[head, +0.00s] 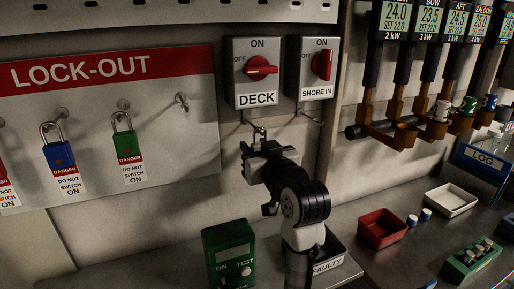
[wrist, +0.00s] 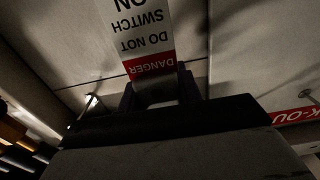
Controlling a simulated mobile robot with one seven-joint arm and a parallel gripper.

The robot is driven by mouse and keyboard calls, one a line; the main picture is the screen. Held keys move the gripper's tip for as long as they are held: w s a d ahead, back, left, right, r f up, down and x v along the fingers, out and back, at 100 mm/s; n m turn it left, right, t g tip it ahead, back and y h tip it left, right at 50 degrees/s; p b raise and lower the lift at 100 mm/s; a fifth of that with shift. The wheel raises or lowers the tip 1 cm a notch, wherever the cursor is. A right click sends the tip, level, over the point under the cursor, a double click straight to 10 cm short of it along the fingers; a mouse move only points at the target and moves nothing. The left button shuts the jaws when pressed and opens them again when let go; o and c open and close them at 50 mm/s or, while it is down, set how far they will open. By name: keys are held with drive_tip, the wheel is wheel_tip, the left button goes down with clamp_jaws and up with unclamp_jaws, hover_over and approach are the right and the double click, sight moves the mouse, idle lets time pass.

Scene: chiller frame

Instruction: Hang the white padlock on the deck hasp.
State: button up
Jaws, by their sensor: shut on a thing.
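My gripper (head: 258,146) is raised at the back wall just below the DECK switch box (head: 257,72). It is shut on the padlock, whose shackle (head: 259,133) seems to stick up above the jaws near the deck hasp (head: 248,119). My gripper hides most of the padlock in the head view. In the wrist view the padlock's tag (wrist: 146,35), reading DANGER DO NOT SWITCH ON, hangs upside down in the picture beyond the fingers (wrist: 157,92). I cannot tell whether the shackle is around the hasp. The DECK switch has a red knob.
The SHORE IN box (head: 313,68) with its own hasp is close on the right. The LOCK-OUT board (head: 105,130) on the left holds a blue padlock (head: 58,155) and a green one (head: 125,140). A green tester (head: 229,253) and a FAULTY tray (head: 330,265) stand below.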

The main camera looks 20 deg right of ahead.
idle(0.4)
drive_tip(key=o, duration=1.2)
drive_tip(key=shift+c, duration=0.2)
drive_tip(key=s+b, duration=0.2)
drive_tip(key=s, duration=1.2)
drive_tip(key=shift+d+b, duration=0.2)
drive_tip(key=shift+b, duration=0.1)
